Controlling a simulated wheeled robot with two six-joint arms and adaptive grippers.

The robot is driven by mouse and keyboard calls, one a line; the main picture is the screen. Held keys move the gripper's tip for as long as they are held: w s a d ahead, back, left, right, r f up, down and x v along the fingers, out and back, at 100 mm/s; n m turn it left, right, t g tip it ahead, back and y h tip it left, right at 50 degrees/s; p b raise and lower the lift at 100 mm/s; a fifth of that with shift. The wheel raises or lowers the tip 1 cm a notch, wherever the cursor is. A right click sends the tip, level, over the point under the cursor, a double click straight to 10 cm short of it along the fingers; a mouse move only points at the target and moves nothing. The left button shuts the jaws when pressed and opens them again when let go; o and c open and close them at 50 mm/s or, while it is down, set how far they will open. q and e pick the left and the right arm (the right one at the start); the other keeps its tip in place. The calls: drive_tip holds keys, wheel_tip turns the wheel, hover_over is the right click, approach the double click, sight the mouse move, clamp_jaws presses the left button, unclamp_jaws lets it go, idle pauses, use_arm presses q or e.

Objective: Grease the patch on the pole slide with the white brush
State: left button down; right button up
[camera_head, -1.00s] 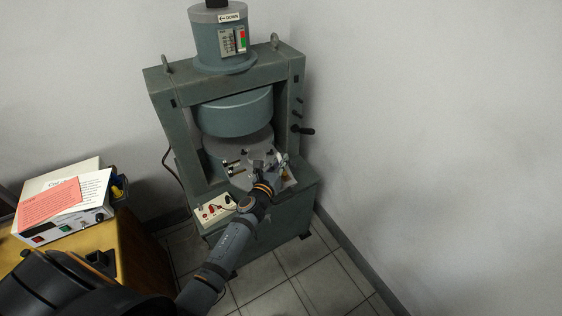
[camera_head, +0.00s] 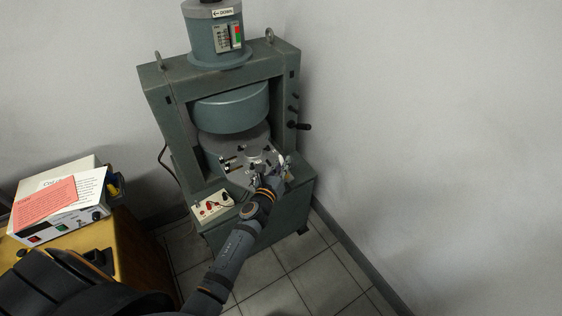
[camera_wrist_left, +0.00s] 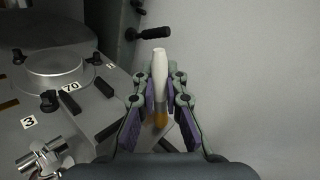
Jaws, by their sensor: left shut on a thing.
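My left gripper (camera_wrist_left: 160,84) is shut on a white brush (camera_wrist_left: 160,65) in the left wrist view. The pale, tapered length stands up between the fingertips, and an orange-yellow part shows lower between the fingers. In the head view the gripper (camera_head: 272,180) is at the front right of the machine's plate, its fingers small and unclear. The grey metal plate of the pole area (camera_wrist_left: 85,105) lies left of the brush, with black knobs and labels 3 and 70. I cannot make out the grease patch. My right gripper is not in view.
The green magnet frame (camera_head: 170,110) surrounds the round upper pole (camera_head: 232,108) above the plate. A black crank handle (camera_head: 303,127) sticks out on its right. A small control box (camera_head: 212,206) sits at front left. A wooden table (camera_head: 140,250) carries an instrument with papers.

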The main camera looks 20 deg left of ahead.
use_arm(q)
drive_tip(key=shift+s+d, duration=0.3)
drive_tip(key=shift+d, duration=0.05)
drive_tip(key=shift+w+a, duration=0.1)
drive_tip(key=shift+w+a, duration=0.6)
drive_tip(key=shift+a, duration=0.2)
drive_tip(key=shift+w+a+f, duration=0.1)
drive_tip(key=shift+w+a, duration=0.6)
drive_tip(key=shift+a, duration=0.2)
drive_tip(key=shift+s+d, duration=0.7)
drive_tip(key=shift+d, duration=0.2)
